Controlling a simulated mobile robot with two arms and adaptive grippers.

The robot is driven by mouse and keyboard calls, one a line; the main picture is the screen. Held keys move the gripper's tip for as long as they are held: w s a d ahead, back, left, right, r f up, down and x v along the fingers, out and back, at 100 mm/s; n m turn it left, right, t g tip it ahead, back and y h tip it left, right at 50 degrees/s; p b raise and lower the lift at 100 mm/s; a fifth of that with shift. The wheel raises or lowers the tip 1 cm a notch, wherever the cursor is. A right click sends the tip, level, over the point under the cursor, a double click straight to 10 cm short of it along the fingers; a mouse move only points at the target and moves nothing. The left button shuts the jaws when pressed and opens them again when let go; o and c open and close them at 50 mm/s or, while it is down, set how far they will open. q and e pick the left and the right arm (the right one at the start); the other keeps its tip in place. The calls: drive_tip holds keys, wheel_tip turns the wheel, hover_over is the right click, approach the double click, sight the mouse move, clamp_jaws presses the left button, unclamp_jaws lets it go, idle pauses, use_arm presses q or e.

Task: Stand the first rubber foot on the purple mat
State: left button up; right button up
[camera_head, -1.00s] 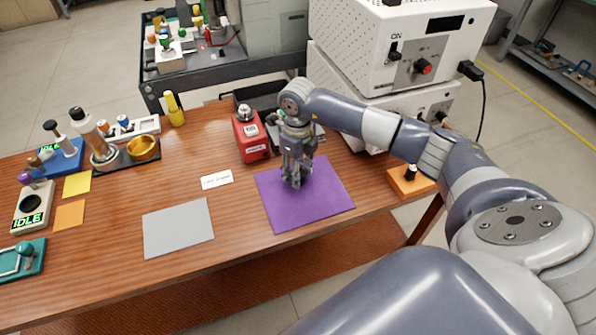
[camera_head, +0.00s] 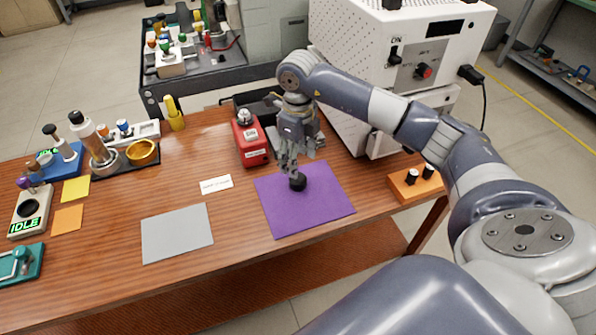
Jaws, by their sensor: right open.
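The first rubber foot (camera_head: 298,182), a small black round piece, stands on the purple mat (camera_head: 318,210), towards its upper middle. It looks upright, though its top is partly behind the fingers. My right gripper (camera_head: 291,166) points down just above the foot. Its jaws are open and it appears clear of the foot, though the gap is too small to judge exactly. My left gripper is out of view.
An orange block (camera_head: 408,194) with two small black pieces stands to the right. A red device (camera_head: 251,145) and a black tray (camera_head: 243,99) lie behind the mat. A white machine (camera_head: 352,133) stands at the back right. A grey mat (camera_head: 177,233) lies bare on the left.

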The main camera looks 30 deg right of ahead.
wheel_tip(320, 180, up, 5)
drive_tip(key=shift+r, duration=0.15)
idle(0.6)
